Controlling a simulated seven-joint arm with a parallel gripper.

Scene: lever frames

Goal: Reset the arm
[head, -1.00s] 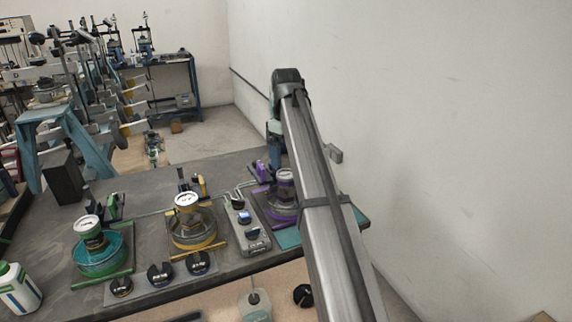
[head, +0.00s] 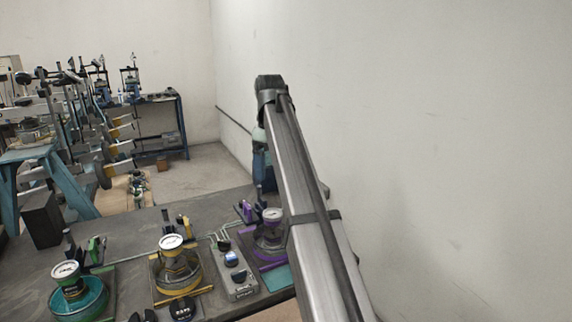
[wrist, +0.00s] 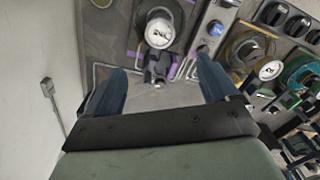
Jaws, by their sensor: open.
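My arm (head: 300,180) reaches away from the camera along the right wall and bends down at its far end. My gripper (wrist: 161,68) shows two blue fingers spread apart in the wrist view, with nothing between them. In the head view the gripper (head: 262,180) hangs at the far right of the bench and is partly hidden by my arm. A purple-trimmed gauge unit (wrist: 158,32) lies beyond the fingertips, apart from them. The same purple unit (head: 271,214) shows beside my arm in the head view, partly covered.
The dark bench (head: 140,217) also carries a yellow gauge unit (head: 172,243), a teal gauge unit (head: 67,270) and a grey control box (head: 235,272). A plain wall (head: 440,120) stands close on the right. A blue trestle (head: 65,170) and racks stand at the back left.

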